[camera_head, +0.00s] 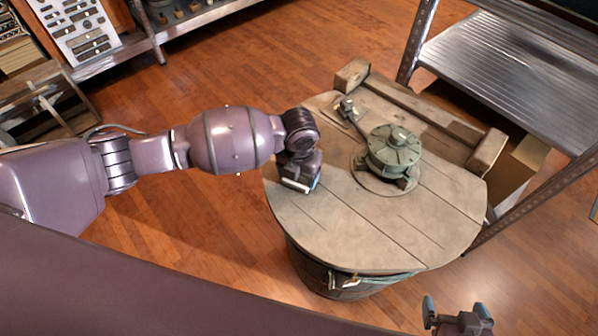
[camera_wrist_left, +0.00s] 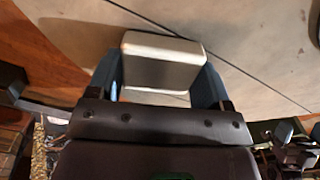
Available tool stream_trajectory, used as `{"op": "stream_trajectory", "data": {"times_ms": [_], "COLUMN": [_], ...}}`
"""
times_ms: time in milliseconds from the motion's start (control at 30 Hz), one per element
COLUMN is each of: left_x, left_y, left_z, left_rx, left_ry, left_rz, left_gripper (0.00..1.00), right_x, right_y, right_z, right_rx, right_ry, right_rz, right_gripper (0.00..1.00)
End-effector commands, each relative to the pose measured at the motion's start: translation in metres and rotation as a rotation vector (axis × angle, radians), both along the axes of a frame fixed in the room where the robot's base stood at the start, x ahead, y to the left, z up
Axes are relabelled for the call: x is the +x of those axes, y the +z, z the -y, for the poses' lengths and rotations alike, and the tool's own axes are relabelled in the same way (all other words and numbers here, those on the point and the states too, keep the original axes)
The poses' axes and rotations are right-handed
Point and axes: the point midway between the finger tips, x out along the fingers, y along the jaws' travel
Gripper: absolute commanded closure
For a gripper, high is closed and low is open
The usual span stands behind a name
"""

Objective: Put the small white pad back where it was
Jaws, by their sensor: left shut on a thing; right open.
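The small white pad (camera_wrist_left: 162,60) is a pale block with rounded edges, seen large in the left wrist view. My left gripper (camera_wrist_left: 158,82) is shut on it, with one blue finger at each side. In the head view my left gripper (camera_head: 299,186) points down at the left part of the round wooden top (camera_head: 400,235), and only a pale edge of the pad shows under it. I cannot tell whether the pad touches the wood. My right gripper (camera_head: 457,311) is open and empty at the bottom right, apart from the wooden top.
A green metal device (camera_head: 394,150) with a round base and an arm stands on the wooden top, right of my left gripper. Wooden beams (camera_head: 420,112) edge its far side. A metal shelf (camera_head: 500,70) stands at the upper right. The front of the top is clear.

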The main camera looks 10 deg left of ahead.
Motion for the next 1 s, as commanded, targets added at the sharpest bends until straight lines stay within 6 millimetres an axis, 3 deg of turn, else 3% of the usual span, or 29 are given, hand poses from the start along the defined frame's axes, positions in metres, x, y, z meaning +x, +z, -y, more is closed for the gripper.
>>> {"op": "stream_trajectory", "data": {"times_ms": [267,300,467,767,1000], "left_x": [0.000,0.000,0.000,0.001,0.002], "left_y": [-0.002,-0.002,-0.002,0.001,0.031], "left_z": [0.000,0.000,0.000,0.000,0.000], "left_rx": [0.001,0.001,0.001,0.001,0.001], "left_ry": [0.000,0.000,0.000,0.000,-0.001], "left_rz": [0.000,0.001,0.001,0.002,0.007], "left_gripper": [0.53,0.24,0.02,0.02,0.02], "right_x": [-0.001,-0.001,-0.001,0.001,0.004], "right_y": [-0.002,-0.002,-0.002,-0.001,0.007], "right_z": [0.003,0.003,0.003,0.001,-0.001], "right_rx": [-0.010,-0.011,-0.010,-0.004,0.002], "right_ry": [0.009,0.010,0.009,0.004,-0.002], "right_rz": [-0.005,-0.005,-0.005,-0.002,0.012], "right_gripper": [0.01,0.01,0.01,0.01,0.01]}}
